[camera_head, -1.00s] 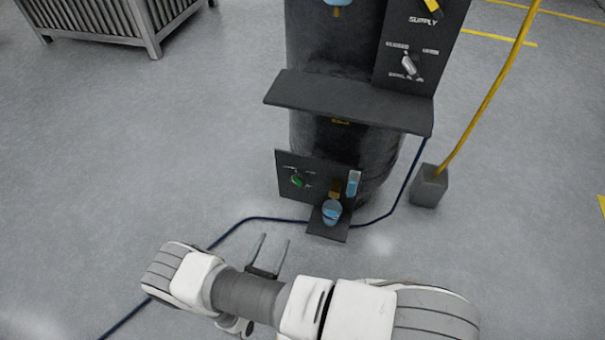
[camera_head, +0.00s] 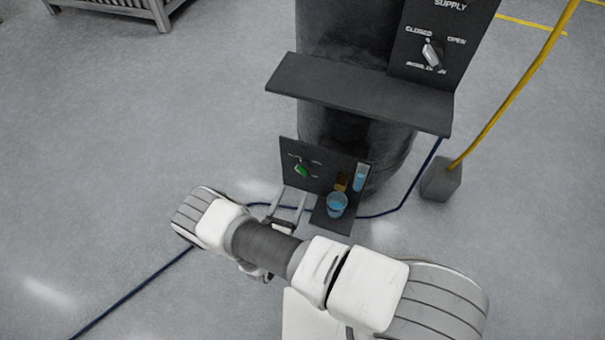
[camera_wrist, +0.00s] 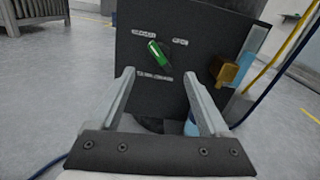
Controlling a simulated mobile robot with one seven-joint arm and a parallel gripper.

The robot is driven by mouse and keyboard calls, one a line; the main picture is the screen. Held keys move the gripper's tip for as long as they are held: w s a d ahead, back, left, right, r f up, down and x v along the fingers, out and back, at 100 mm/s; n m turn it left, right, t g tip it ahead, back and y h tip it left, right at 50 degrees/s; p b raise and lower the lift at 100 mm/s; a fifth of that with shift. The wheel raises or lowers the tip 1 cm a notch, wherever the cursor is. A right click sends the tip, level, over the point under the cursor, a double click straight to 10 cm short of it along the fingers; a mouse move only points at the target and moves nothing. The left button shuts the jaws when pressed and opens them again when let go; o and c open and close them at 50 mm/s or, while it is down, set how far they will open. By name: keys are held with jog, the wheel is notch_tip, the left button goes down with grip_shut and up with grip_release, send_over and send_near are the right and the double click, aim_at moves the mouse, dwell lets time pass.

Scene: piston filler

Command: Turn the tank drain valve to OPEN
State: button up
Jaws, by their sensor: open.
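The drain valve is a green handle (camera_head: 301,170) on the low dark panel (camera_head: 323,179) of the tank (camera_head: 340,150). In the wrist view the green handle (camera_wrist: 158,55) is tilted, its upper end leaning left, between two small labels too blurred to read surely. A third label is below it. My gripper (camera_head: 289,196) is open and empty, just in front of and below the handle. In the wrist view its two fingers (camera_wrist: 160,82) point at the panel, with the handle above and between their tips. I see no contact with the handle.
A blue cup (camera_head: 337,204) stands on a small dark ledge right of the valve, by a brass spout (camera_wrist: 229,71) and a blue sight tube (camera_head: 360,177). A shelf (camera_head: 360,93) juts out above. The supply panel switch (camera_head: 431,52) is higher. A blue hose (camera_head: 130,293) crosses the floor.

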aim_at(302, 174)
jog(key=b+x, duration=0.2)
jog(key=x, duration=0.7)
jog(key=shift+w+d, duration=0.1)
jog(key=shift+w, duration=0.1)
grip_shut()
